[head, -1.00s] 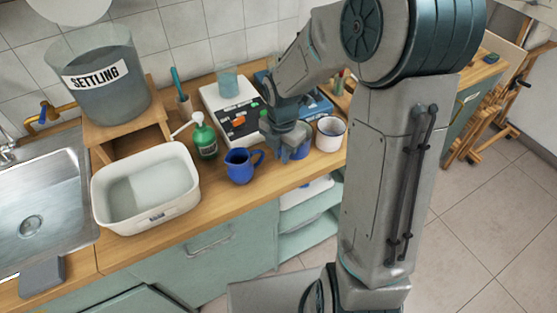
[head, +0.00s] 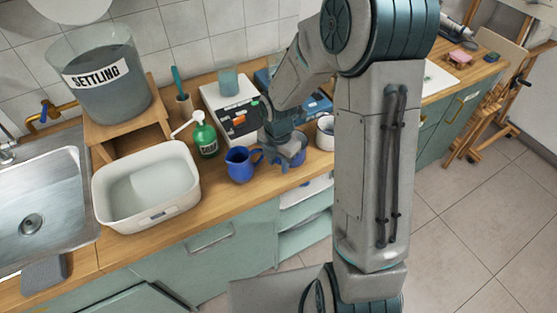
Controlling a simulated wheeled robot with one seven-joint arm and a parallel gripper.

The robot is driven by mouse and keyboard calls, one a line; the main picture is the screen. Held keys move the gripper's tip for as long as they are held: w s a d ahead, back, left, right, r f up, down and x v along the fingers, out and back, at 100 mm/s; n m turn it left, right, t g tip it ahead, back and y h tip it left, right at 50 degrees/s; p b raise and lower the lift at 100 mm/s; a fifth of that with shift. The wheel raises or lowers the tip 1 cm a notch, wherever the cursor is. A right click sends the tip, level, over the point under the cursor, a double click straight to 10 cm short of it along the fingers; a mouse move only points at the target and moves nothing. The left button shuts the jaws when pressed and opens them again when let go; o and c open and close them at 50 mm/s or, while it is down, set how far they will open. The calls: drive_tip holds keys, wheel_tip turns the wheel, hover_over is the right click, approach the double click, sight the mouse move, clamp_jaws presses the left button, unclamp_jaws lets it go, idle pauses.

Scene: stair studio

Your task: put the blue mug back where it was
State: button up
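A white enamel mug (head: 325,137) stands to the right, partly hidden by my arm. A green pump bottle (head: 204,138), a white wash tub (head: 148,215) and a sink (head: 35,200) are to the left. A white device (head: 232,104) with a beaker lies behind.

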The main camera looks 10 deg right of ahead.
wheel_tip(320, 180, up, 12)
drive_tip(key=shift+f, duration=0.2)
drive_tip(key=s+d+r+m+t, duration=0.1)
drive_tip(key=s+r+m, duration=0.3)
drive_tip(key=s+m, duration=0.4)
drive_tip(key=s+d+r+m+t, duration=0.2)
drive_tip(key=s+m, duration=0.7)
drive_tip(key=m, duration=0.9)
wheel_tip(320, 180, up, 3)
drive_tip(key=shift+d+f+t, duration=0.2)
drive_tip(key=shift+d+t, duration=0.1)
drive_tip(key=shift+d, duration=0.65)
